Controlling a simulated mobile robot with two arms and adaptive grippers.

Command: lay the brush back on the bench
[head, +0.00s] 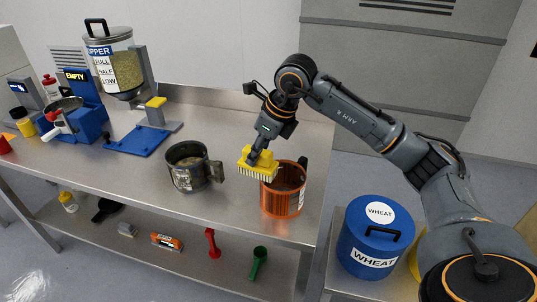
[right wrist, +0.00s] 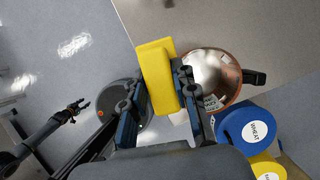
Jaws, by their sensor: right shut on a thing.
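The brush (head: 258,168) has a yellow block and pale bristles facing down. My right gripper (head: 254,154) is shut on it and holds it over the bench (head: 238,122), beside and partly in front of the copper mug's (head: 281,202) rim. In the right wrist view the brush's yellow block (right wrist: 155,72) sits between the two fingers (right wrist: 160,85). I cannot tell whether the bristles touch the mug. My left gripper (right wrist: 76,107) shows small at the left of the right wrist view, away from the brush; its finger state is unclear. It is outside the head view.
A worn grey mug (head: 188,172) stands left of the brush. A hopper dispenser (head: 118,65) and a blue device (head: 88,122) stand further left. The bench behind the mugs is clear. A blue wheat drum (head: 362,252) stands lower, right of the bench. Several items lie on the lower shelf.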

